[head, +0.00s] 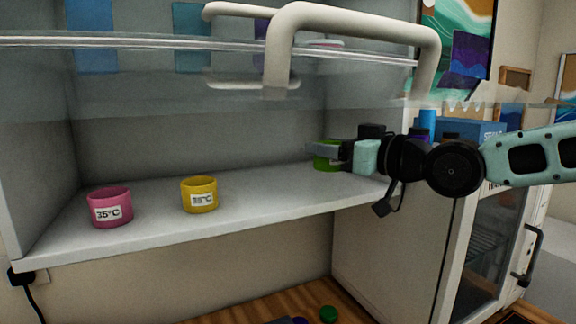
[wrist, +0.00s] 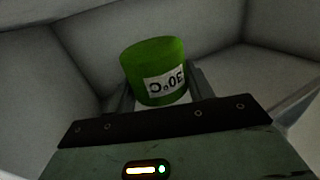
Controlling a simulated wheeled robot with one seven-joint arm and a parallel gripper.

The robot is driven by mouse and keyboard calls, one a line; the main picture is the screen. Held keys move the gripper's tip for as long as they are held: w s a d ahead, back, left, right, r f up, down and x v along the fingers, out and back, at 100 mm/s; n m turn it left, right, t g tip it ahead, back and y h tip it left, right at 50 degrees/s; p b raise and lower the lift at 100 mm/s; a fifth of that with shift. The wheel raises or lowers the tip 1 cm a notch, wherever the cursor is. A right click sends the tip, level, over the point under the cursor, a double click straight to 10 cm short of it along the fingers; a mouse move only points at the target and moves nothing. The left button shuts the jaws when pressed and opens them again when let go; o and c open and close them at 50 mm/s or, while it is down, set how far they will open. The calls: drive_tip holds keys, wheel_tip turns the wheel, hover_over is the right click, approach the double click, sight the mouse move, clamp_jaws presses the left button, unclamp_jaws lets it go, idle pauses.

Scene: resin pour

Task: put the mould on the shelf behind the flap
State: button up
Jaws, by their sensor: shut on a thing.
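The green mould (head: 326,160) is at the right end of the shelf (head: 262,198), inside the cabinet. In the wrist view the green mould (wrist: 153,62) stands between my fingers with a white label, which reads upside down. My gripper (head: 318,151) reaches in from the right and is shut on it. The mould is at or very near the shelf surface; I cannot tell whether it touches. The clear flap (head: 180,80) is raised above the opening, with a thick pale handle (head: 345,20).
A pink mould (head: 110,208) and a yellow mould (head: 199,195), both labelled, stand on the shelf to the left. The shelf between the yellow mould and my gripper is clear. The cabinet's right wall is close to my arm. A small green object (head: 328,313) lies on the wooden surface below.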

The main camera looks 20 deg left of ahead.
drive_tip(key=a+f, duration=0.1)
drive_tip(key=a, duration=0.1)
drive_tip(key=w+a+f+p, duration=0.1)
drive_tip(key=a, duration=0.1)
drive_tip(key=w+a+f, duration=0.1)
drive_tip(key=shift+a+p, duration=0.4)
drive_tip(key=shift+w+a+f+p, duration=0.2)
drive_tip(key=shift+a+f+p, duration=0.2)
drive_tip(key=shift+a+f, duration=0.15)
drive_tip(key=shift+w+a+f+p, duration=0.15)
drive_tip(key=shift+a+f+p, duration=0.25)
drive_tip(key=shift+a, duration=0.2)
drive_tip(key=shift+f, duration=0.1)
drive_tip(key=shift+f+b, duration=0.2)
drive_tip(key=shift+b, duration=0.15)
drive_tip(key=o, duration=1.1)
drive_tip(key=shift+r, duration=0.1)
